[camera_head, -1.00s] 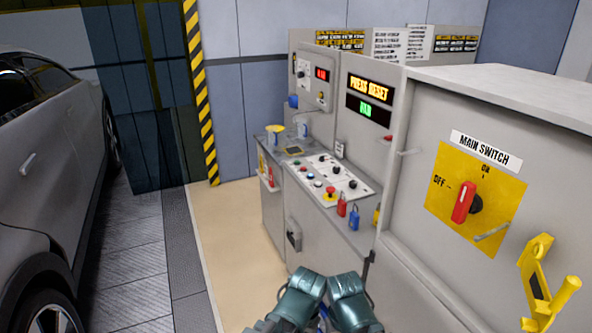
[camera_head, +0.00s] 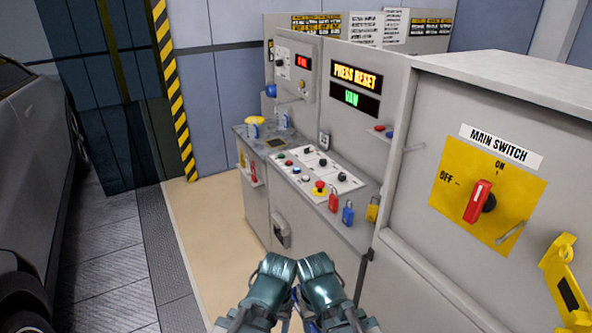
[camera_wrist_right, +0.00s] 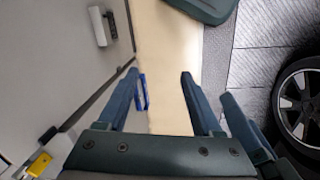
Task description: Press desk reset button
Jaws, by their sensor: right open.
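The desk (camera_head: 350,231) stands in the middle of the head view with a pale control panel on its sloped top. Labels are too small to read, so I cannot tell which is reset. In the right wrist view my right gripper (camera_wrist_right: 158,92) is open and empty, over the floor beside a grey cabinet. In the head view my teal arm parts are at the bottom centre, apart from the panel; my left gripper is hidden.
A display (camera_head: 354,78) reads "PRESS RESET". Red, blue and yellow padlocks hang at the desk's right front, the red one (camera_head: 334,201) nearest the panel. A main switch cabinet (camera_head: 450,115) stands at right. A car (camera_head: 30,190) is at left, with clear floor (camera_head: 215,230) between.

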